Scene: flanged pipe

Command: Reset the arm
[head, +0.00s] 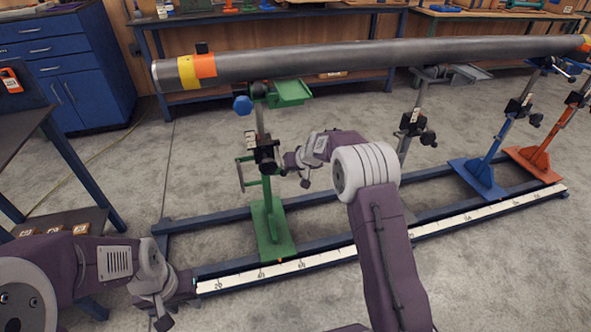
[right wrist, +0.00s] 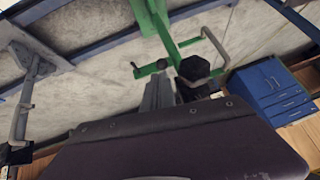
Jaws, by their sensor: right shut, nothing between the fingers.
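My left gripper (head: 166,306) is low at the lower left, beside the near end of the floor rail; its fingers are too unclear to tell their opening. My right arm reaches up from the bottom centre. My right gripper (head: 296,168) is shut and empty, just right of the black clamp (head: 265,154) on the green stand (head: 270,225). In the right wrist view, the right gripper's grey fingers (right wrist: 158,93) show beside a black knob (right wrist: 194,68) near the green stand (right wrist: 158,25). Whether they touch it is unclear.
A long grey pipe (head: 340,61) with yellow and orange bands lies across the stands. A blue stand (head: 482,172) and an orange stand (head: 545,150) are farther right. A ruled white strip (head: 440,226) runs along the base rails. A blue cabinet (head: 75,60) stands at the upper left.

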